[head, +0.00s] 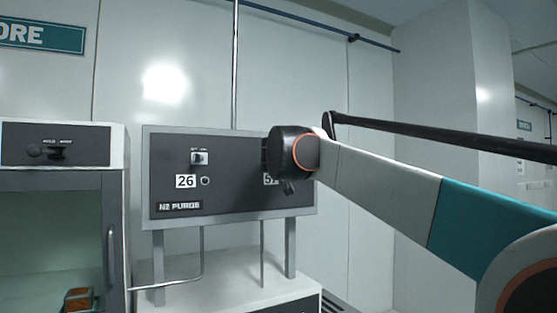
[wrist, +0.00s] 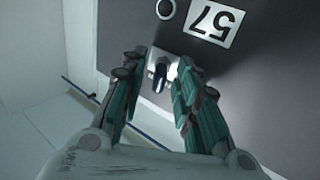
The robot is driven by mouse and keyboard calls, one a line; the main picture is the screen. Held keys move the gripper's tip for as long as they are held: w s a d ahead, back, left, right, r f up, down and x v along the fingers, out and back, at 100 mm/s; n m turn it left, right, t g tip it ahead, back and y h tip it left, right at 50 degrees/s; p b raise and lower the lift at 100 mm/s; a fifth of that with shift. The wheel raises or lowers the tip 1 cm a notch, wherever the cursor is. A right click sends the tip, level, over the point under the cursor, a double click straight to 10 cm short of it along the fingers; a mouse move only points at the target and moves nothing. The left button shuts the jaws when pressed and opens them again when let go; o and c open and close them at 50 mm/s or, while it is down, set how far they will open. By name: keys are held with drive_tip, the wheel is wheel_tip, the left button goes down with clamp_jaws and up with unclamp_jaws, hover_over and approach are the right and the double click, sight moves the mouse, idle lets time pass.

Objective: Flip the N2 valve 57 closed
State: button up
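In the wrist view the N2 valve 57 (wrist: 160,70) is a small silver fitting with a dark lever on the dark panel. The white label 57 (wrist: 214,20) beside it appears upside down. My gripper (wrist: 163,62) is open, with one finger on each side of the valve and gaps visible between. I cannot tell whether either finger touches it, or which way the lever is set. In the head view my arm's dark end hides valve 57 and most of its label (head: 269,179); the gripper fingers are not clearly visible there.
The N2 PURGE panel (head: 230,199) stands on grey posts above a white bench (head: 245,276). Valve 26 (head: 199,158) sits on its left half. A cabinet (head: 60,180) with a glass front stands further left. A round fitting (wrist: 166,9) is near label 57.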

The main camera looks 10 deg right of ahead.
drive_tip(key=shift+s, duration=0.15)
drive_tip(key=v, duration=1.2)
idle(0.3)
drive_tip(key=s+a+f+n+g+y+b, duration=0.1)
drive_tip(key=s+f+n+y+b, duration=0.15)
drive_tip(key=s+f+b, duration=0.75)
drive_tip(key=a+f+n+g+y+b, duration=0.1)
drive_tip(key=a+f+n+y+b, duration=0.3)
drive_tip(key=f, duration=1.5)
drive_tip(key=s+d+f+m+g+y+b, duration=0.15)
drive_tip(key=s+f+b, duration=0.5)
drive_tip(key=f, duration=0.75)
drive_tip(key=s+d+f+g+h+b, duration=0.1)
drive_tip(key=s+f+b, duration=0.4)
drive_tip(key=f, duration=0.9)
drive_tip(key=s+d+f+m+g+h+b, duration=0.1)
drive_tip(key=s+d+f+g+b, duration=0.2)
drive_tip(key=f, duration=1.1)
drive_tip(key=s+d+f+m+g+h+b, duration=0.1)
drive_tip(key=s+d+f+b, duration=0.5)
drive_tip(key=f, duration=0.8)
drive_tip(key=s+g+h+b, duration=0.1)
drive_tip(key=s+g+b, duration=0.1)
drive_tip(key=s, duration=0.2)
